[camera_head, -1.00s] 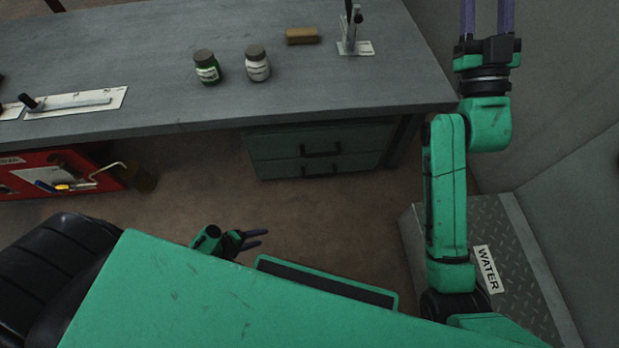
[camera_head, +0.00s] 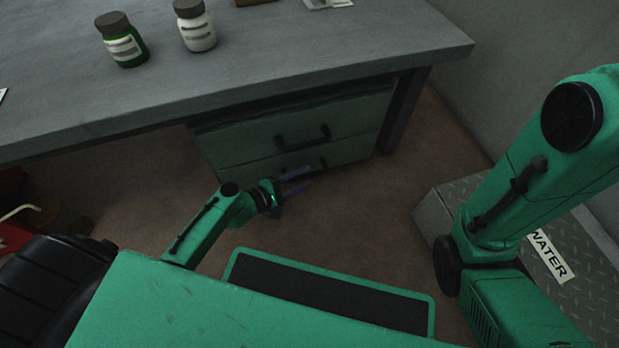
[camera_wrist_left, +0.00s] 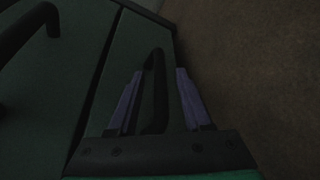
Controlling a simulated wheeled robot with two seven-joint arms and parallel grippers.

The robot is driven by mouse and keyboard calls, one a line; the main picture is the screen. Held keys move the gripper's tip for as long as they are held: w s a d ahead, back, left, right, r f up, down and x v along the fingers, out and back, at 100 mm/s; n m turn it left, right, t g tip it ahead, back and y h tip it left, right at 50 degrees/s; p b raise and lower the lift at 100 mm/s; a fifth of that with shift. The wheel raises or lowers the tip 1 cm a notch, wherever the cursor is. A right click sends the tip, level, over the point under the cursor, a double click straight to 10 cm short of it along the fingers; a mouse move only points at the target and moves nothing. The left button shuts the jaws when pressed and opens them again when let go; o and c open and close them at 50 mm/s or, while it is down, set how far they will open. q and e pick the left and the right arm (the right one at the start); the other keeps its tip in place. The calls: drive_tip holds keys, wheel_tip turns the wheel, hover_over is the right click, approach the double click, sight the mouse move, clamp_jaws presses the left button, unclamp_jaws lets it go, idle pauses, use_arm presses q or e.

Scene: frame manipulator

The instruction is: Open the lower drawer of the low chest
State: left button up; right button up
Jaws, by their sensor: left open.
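The low chest (camera_head: 235,137) is dark green and stands under the workbench, with both drawers shut. The upper drawer has a black bar handle (camera_head: 303,137); it also shows at the top left of the left wrist view (camera_wrist_left: 28,30). The lower drawer (camera_head: 345,152) has a similar handle, partly hidden by my gripper in the head view. My left gripper (camera_head: 297,180) is open at the lower drawer front. In the left wrist view, the lower handle (camera_wrist_left: 156,85) stands between its two purple fingers (camera_wrist_left: 160,103). My right arm shows at the right, its gripper out of frame.
The grey workbench (camera_head: 300,50) overhangs the chest and carries a green jar (camera_head: 122,42) and a white jar (camera_head: 196,28). A metal box labelled WATER (camera_head: 440,212) stands at the right. Brown floor is clear in front of the chest.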

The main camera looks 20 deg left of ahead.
use_arm(q)
drive_tip(key=x, duration=0.2)
drive_tip(key=shift+w+d+f, duration=0.15)
drive_tip(key=shift+w+d, duration=0.05)
drive_tip(key=shift+w, duration=0.1)
clamp_jaws()
idle(1.2)
